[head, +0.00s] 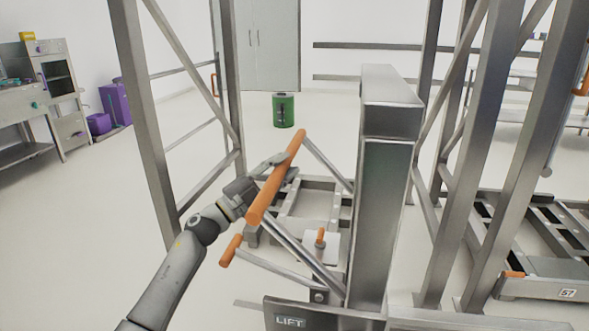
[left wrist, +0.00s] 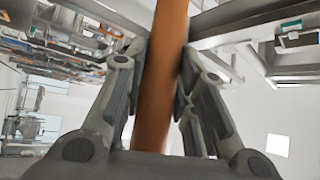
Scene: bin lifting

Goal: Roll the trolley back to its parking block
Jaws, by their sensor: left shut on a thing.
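The trolley's orange push handle (head: 277,180) stands up at a slant in the middle of the head view, on grey metal bars. My left gripper (head: 272,172) is shut on this handle. In the left wrist view the orange bar (left wrist: 163,75) runs between the two fingers, which close on it from both sides. The trolley's grey frame (head: 310,203) lies low behind the handle, partly hidden by my arm and a thick metal post. I cannot make out a parking block for certain. My right gripper is not in view.
A thick metal post (head: 385,190) stands right of the handle, with a panel marked LIFT (head: 290,322) at its foot. Rack uprights (head: 155,150) stand on both sides. A green bin (head: 284,110) stands on the open floor behind. A platform marked 57 (head: 566,293) is at right.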

